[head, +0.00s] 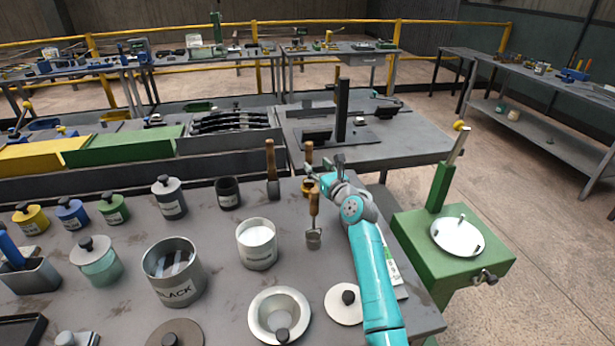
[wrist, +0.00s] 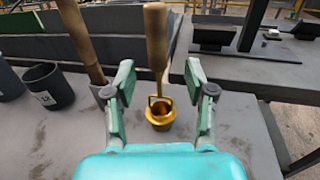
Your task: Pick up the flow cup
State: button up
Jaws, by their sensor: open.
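The flow cup (wrist: 161,116) is a small brass-coloured cup with a wire loop and an upright wooden handle (wrist: 156,38). It stands on the grey bench near its back edge. In the head view the flow cup (head: 307,187) is partly hidden behind my gripper and a wooden-handled tool. My gripper (wrist: 159,72) is open and empty. In the wrist view its two green fingers are spread to the left and right, with the cup and handle showing in the gap between them. I cannot tell how far in front of the fingertips the cup stands. My gripper (head: 325,168) also shows in the head view.
A dark pot (head: 228,193) stands farther left. A green stand (head: 445,230) is right.

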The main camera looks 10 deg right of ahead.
aim_at(310, 158)
jog(key=x, duration=0.4)
jog(key=shift+w+a+r, duration=0.3)
jog(key=shift+w+a, duration=0.05)
jog(key=shift+x, duration=0.8)
jog(key=shift+c, duration=0.3)
grip_shut()
